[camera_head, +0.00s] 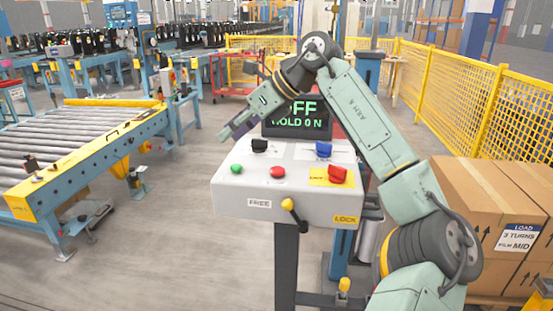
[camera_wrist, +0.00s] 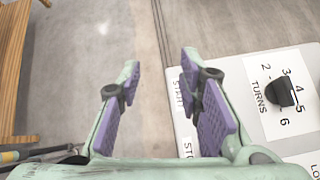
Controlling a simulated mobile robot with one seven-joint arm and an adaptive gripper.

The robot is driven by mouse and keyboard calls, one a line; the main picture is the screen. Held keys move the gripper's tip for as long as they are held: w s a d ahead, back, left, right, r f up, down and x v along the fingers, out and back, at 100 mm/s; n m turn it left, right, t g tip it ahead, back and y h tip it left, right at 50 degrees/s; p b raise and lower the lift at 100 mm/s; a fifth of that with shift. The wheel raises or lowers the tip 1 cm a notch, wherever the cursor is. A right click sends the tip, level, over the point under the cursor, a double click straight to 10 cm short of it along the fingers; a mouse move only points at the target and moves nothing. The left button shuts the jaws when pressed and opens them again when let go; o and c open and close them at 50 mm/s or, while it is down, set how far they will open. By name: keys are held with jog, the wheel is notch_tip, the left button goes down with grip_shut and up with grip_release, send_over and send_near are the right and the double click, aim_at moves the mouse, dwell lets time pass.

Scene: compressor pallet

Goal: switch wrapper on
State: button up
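The wrapper's control console (camera_head: 230,199) stands in the middle of the head view. Its top has a green button (camera_head: 236,169), a red button (camera_head: 277,171), a black knob (camera_head: 259,145), a blue knob (camera_head: 323,149) and a red knob (camera_head: 338,174) on a yellow plate. The display (camera_head: 305,122) reads "HOLD 0 N" under partly hidden letters ending in "FF". My gripper (camera_head: 227,134) is open and empty, above the console's left back edge. The wrist view shows the turns knob (camera_wrist: 281,93); a finger covers part of the START label.
A roller conveyor (camera_head: 90,140) lies left, with clear floor between it and the console. Cartons (camera_head: 480,200) labelled "LOAD 3 TURNS FILM MID" stand at the right. A yellow mesh fence (camera_head: 460,100) runs behind. A red cart (camera_head: 235,75) stands at the back.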

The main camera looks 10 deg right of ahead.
jog(key=s+d+m+h, duration=0.1)
jog(key=d+m+h, duration=0.25)
jog(key=d, duration=1.45)
jog(key=m+h, duration=0.2)
jog(key=h, duration=0.1)
send_near(340, 167)
jog(key=shift+n, duration=0.25)
jog(key=p+x, duration=0.2)
jog(key=x, duration=0.7)
jog(key=shift+a+f, duration=0.1)
jog(key=shift+f, duration=0.05)
jog(key=shift+c, duration=0.2)
grip_shut()
